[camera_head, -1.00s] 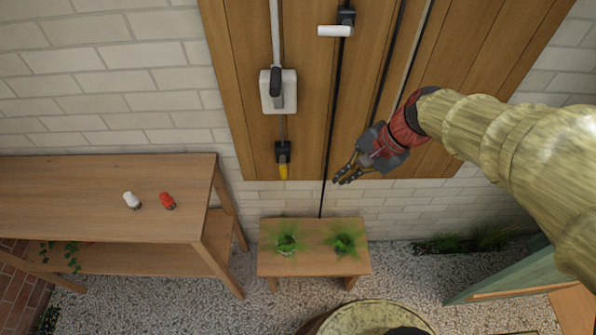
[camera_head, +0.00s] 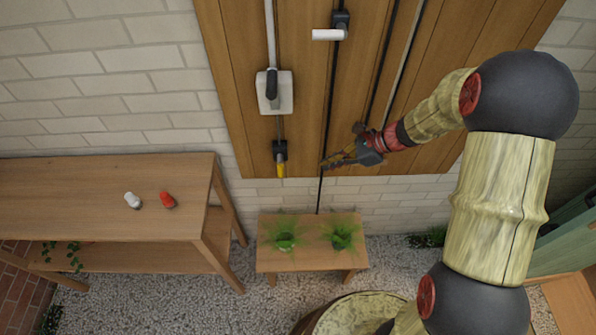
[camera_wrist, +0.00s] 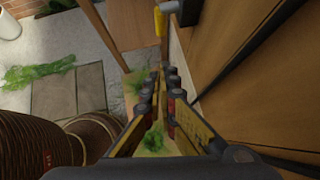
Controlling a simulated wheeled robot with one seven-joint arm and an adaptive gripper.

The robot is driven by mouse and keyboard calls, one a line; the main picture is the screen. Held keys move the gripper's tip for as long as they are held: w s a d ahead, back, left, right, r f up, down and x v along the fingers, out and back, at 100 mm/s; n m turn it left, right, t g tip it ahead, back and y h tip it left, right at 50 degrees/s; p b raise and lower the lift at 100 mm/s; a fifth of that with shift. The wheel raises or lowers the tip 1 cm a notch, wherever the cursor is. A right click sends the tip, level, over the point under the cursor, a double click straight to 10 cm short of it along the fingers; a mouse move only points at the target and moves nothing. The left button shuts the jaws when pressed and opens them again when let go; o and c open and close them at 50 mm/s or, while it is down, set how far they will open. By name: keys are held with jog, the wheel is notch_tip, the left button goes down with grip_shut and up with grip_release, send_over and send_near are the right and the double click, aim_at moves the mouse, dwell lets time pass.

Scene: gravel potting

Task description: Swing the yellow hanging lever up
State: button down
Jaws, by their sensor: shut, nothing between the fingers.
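The yellow lever (camera_head: 281,170) hangs straight down from a dark bracket near the lower edge of the wooden panel. It also shows at the top of the wrist view (camera_wrist: 159,22), beyond my fingertips. My gripper (camera_head: 324,166) is to the right of the lever at about the same height in the head view, with its fingers pointing left towards it. A gap separates the fingertips from the lever. In the wrist view my gripper (camera_wrist: 160,72) is shut and empty.
A white box with a dark handle (camera_head: 274,91) and a white horizontal handle (camera_head: 327,34) are mounted higher on the panel (camera_head: 230,80). A small bench (camera_head: 312,262) with two green plants stands below. A wooden table (camera_head: 100,200) holding a white and a red object is at left.

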aim_at(281, 166)
jog(key=a+r+b+x, duration=0.2)
jog(key=b+x, duration=0.2)
jog(key=x, duration=0.9)
jog(key=shift+w, duration=0.25)
jog(key=shift+w+b, duration=0.1)
jog(key=shift+b, duration=0.2)
jog(key=shift+y, duration=0.3)
